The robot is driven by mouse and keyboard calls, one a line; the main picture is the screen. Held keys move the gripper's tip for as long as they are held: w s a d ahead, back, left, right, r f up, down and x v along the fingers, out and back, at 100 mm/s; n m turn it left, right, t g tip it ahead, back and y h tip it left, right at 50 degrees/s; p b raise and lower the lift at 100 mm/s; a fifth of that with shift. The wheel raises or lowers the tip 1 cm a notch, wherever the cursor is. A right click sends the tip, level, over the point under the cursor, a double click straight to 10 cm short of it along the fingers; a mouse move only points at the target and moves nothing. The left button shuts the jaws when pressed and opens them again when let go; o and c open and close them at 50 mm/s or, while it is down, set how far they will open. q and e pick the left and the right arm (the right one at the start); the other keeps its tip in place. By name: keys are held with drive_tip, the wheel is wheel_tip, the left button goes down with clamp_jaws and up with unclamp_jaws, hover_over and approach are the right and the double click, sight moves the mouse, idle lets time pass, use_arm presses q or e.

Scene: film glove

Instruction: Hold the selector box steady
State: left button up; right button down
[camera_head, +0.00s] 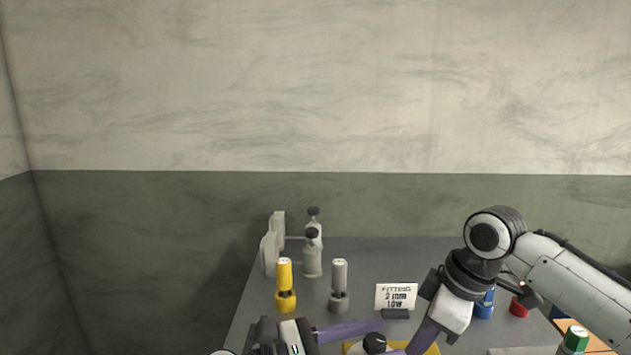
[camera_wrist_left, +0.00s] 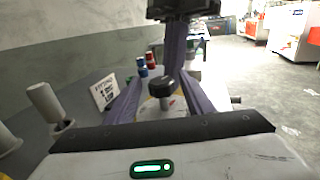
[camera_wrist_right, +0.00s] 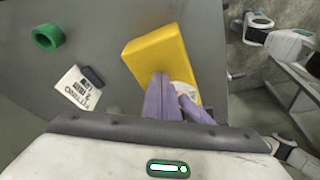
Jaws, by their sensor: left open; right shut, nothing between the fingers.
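The selector box is a yellow block whose edge (camera_head: 432,350) shows at the bottom of the head view, with a black knob (camera_head: 375,343) on top. In the right wrist view the yellow box (camera_wrist_right: 160,50) lies on the grey bench, and a white dial is partly hidden by purple fingers. My left gripper (camera_head: 380,337) is open, with the knob (camera_wrist_left: 160,87) between its purple fingers in the left wrist view; contact cannot be told. My right gripper (camera_head: 418,343) is shut and empty, its fingertips (camera_wrist_right: 162,80) over or against the box.
A card reading "FITTING 2 mm 1.0W" (camera_head: 396,296) stands behind the box. Yellow (camera_head: 285,285) and grey (camera_head: 338,285) cylinders and grey bottles (camera_head: 312,255) stand left.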

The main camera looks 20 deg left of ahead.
use_arm(q)
drive_tip(key=m+g+h, duration=0.1)
drive_tip(key=g, duration=0.1)
drive_tip(key=m+g+h, duration=0.1)
drive_tip(key=m+g, duration=0.1)
drive_tip(key=g, duration=0.1)
drive_tip(key=shift+w+r+m, duration=0.1)
drive_tip(key=shift+r+m, duration=0.1)
drive_tip(key=shift+m, duration=0.1)
drive_tip(key=v, duration=1.2)
drive_tip(key=shift+f, duration=0.3)
drive_tip(key=w+a+r+t+y, duration=0.2)
drive_tip(key=w+r+t+y, duration=0.2)
drive_tip(key=w, duration=0.9)
drive_tip(key=w+a+r+t+y, duration=0.3)
drive_tip(key=w+r+t+y, duration=0.2)
drive_tip(key=w+r+t, duration=0.5)
drive_tip(key=shift+w+r+y, duration=0.3)
drive_tip(key=shift+w+r, duration=1.2)
drive_tip(key=shift+r, duration=1)
